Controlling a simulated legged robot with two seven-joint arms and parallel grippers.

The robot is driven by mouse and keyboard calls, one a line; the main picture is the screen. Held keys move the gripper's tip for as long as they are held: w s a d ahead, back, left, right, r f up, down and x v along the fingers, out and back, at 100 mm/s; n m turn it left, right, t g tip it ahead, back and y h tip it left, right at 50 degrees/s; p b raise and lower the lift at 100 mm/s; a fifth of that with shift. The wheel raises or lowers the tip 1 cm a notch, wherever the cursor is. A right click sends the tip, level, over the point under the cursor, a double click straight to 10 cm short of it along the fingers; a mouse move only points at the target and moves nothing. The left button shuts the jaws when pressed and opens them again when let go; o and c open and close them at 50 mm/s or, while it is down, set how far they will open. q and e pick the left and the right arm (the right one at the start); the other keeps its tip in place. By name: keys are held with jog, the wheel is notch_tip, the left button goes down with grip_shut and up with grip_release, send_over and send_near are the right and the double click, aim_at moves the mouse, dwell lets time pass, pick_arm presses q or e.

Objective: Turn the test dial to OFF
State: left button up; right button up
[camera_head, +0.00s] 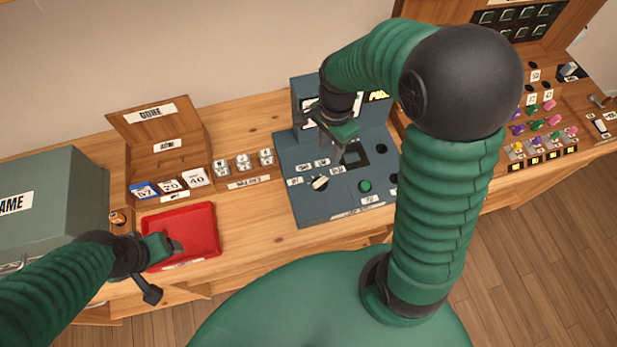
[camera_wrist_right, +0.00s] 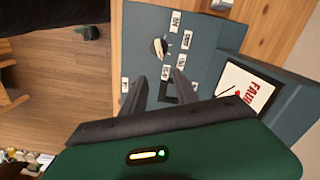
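The test dial (camera_head: 319,183) is a small knob with a white pointer on the blue-grey test panel (camera_head: 300,207), ringed by small white labels. It also shows in the right wrist view (camera_wrist_right: 158,47), beyond my fingertips; the label text is too small to read surely. My right gripper (camera_head: 340,157) is above the panel, to the right of the dial and apart from it. In the right wrist view its two fingers (camera_wrist_right: 172,72) stand apart with nothing between them. My left gripper (camera_head: 176,245) is over the red tray (camera_head: 213,230); its finger gap cannot be made out.
The panel has a dark square recess (camera_head: 355,155), a green button (camera_head: 365,186) and an upright display (camera_wrist_right: 247,88) at its back. A wooden card box (camera_head: 165,145) and white blocks (camera_head: 243,162) stand left of it. Colored parts sit at the right. My right arm hides some panel.

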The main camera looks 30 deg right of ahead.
send_near(323, 178)
jog(key=f, duration=0.2)
jog(key=a+f, duration=0.1)
jog(key=f, duration=0.2)
jog(key=a+f, duration=0.1)
jog(key=f, duration=0.1)
jog(key=shift+f, duration=0.2)
jog(key=d, duration=0.1)
jog(key=d+f, duration=0.1)
jog(key=d, duration=0.1)
jog(key=shift+s+f, duration=0.1)
jog(key=shift+f, duration=0.2)
jog(key=shift+c, duration=0.9)
jog(key=shift+a, duration=0.2)
jog(key=shift+c, duration=1.3)
jog(key=shift+a+r, duration=0.1)
jog(key=shift+a, duration=0.4)
grip_shut()
pick_arm(q)
jog(key=shift+w+a+f, duration=0.2)
jog(key=shift+a, duration=0.25)
jog(key=shift+d, duration=0.15)
pick_arm(e)
jog(key=shift+d, duration=0.15)
